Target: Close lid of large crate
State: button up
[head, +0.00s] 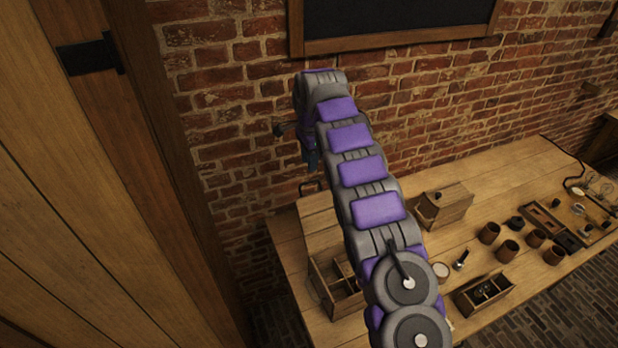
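A wooden crate (322,286) with inner dividers stands open at the left end of the wooden table, partly hidden behind my arm. A wooden panel (316,216), which looks like its raised lid, stands at the crate's back, with a dark handle (310,185) near its top. My arm reaches up over the table. My gripper (310,157) hangs at its far end, above the handle and in front of the brick wall. The gripper is small and dark here, and its fingers cannot be made out clearly. Contact with the panel cannot be told.
A smaller wooden box (446,206) stands right of my arm. Several brown jars (489,233) and a small open tray (485,294) lie on the table (525,172). More trays and tools are at the right. A wooden door (95,200) fills the left side.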

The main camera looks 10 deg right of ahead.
jog(key=f, duration=0.7)
jog(key=shift+w+d, duration=0.15)
jog(key=shift+d, duration=0.2)
jog(key=shift+a, duration=0.2)
grip_shut()
dwell(0.9)
